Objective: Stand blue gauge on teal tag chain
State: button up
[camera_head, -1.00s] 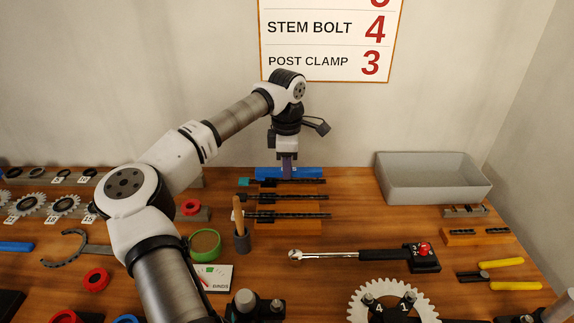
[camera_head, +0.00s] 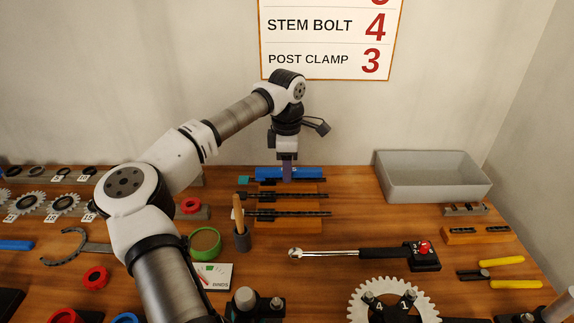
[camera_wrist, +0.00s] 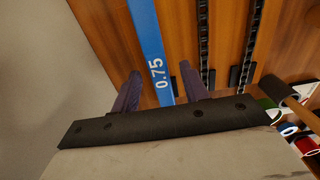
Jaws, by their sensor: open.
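The blue gauge (camera_head: 266,173) is a long bar at the back of the table, along the farthest chain. The teal tag (camera_head: 243,180) shows at that chain's left end, and part of the chain (camera_head: 312,181) shows along the gauge's front edge. Whether the gauge fully rests on the chain is hard to tell. My gripper (camera_head: 288,175) points down over the gauge. In the wrist view the gauge (camera_wrist: 150,45), marked 0.75, runs between my gripper's fingers (camera_wrist: 160,72), with a gap on each side. The gripper is open around it.
Two more dark chains (camera_head: 300,195) lie nearer on wooden blocks. A grey bin (camera_head: 432,188) stands at the back right. The wall is close behind.

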jog(key=shift+r, duration=0.1)
notch_tip(320, 180, up, 14)
jog(key=b, duration=0.2)
jog(key=shift+s+f, duration=0.1)
jog(key=shift+f, duration=0.15)
dwell(0.3)
